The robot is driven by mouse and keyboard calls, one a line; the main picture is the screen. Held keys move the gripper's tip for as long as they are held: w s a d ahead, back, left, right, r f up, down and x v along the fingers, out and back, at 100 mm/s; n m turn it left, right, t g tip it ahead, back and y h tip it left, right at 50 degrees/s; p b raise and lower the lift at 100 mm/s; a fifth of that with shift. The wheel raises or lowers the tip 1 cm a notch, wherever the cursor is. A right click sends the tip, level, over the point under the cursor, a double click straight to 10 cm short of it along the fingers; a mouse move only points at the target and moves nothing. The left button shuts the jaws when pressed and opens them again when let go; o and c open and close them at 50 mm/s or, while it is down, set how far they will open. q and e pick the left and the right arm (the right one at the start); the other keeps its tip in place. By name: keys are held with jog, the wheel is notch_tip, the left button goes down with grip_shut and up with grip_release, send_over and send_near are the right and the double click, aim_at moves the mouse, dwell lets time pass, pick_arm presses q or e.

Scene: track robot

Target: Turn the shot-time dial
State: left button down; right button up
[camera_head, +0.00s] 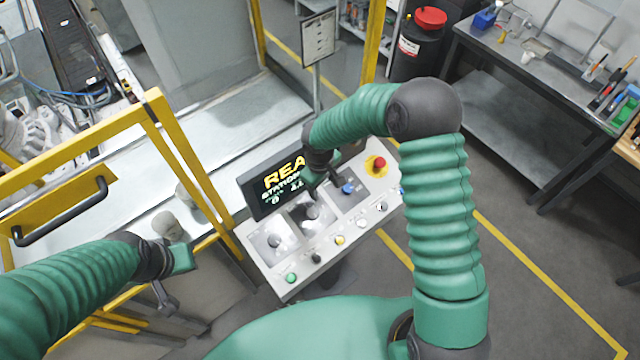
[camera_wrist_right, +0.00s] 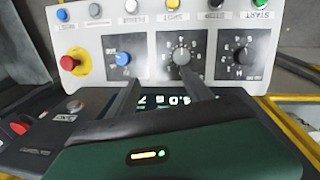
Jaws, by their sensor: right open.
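The control panel (camera_head: 318,245) has a row of three dials under a lit screen (camera_head: 278,185). The left dial in the head view (camera_head: 274,241) is dark; it is at right in the wrist view (camera_wrist_right: 243,56). The middle dial (camera_head: 311,212) is grey in the wrist view (camera_wrist_right: 181,57), with marks around it. The third dial (camera_head: 347,188) is blue, also in the wrist view (camera_wrist_right: 123,59). I cannot read which is the shot-time dial. My right gripper (camera_head: 324,187) is open over the panel, its fingers (camera_wrist_right: 160,77) near the middle dial, one tip close to it. My left gripper (camera_head: 172,276) hangs left of the panel.
A red emergency stop (camera_head: 377,164) sits on a yellow base at the panel's right. Buttons, including green (camera_head: 292,278) and yellow (camera_head: 340,240), line the near edge. A yellow guard frame (camera_head: 190,170) stands left. A workbench (camera_head: 520,60) is at upper right; floor between is clear.

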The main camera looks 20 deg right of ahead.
pick_arm(q)
jog(key=shift+a+r+p, duration=0.2)
jog(key=shift+r+p, duration=0.1)
jog(key=shift+r, duration=0.15)
pick_arm(e)
notch_tip(320, 180, up, 7)
jog(key=d, duration=0.1)
jog(key=shift+s+d, duration=0.2)
jog(key=shift+d, duration=0.1)
pick_arm(q)
jog(key=shift+a+f, duration=0.1)
jog(key=shift+a, duration=0.1)
pick_arm(e)
jog(key=shift+w+a+r, duration=0.1)
jog(key=shift+a, duration=0.1)
pick_arm(q)
jog(key=b+x, duration=0.2)
jog(key=s+b+x, duration=0.1)
jog(key=b+x, duration=0.2)
jog(key=shift+f+b, duration=0.3)
pick_arm(e)
notch_tip(320, 180, up, 16)
jog(key=s+a, duration=0.1)
jog(key=shift+a+r, duration=0.25)
pick_arm(q)
jog(key=shift+d, duration=0.1)
pick_arm(e)
jog(key=shift+s, duration=0.1)
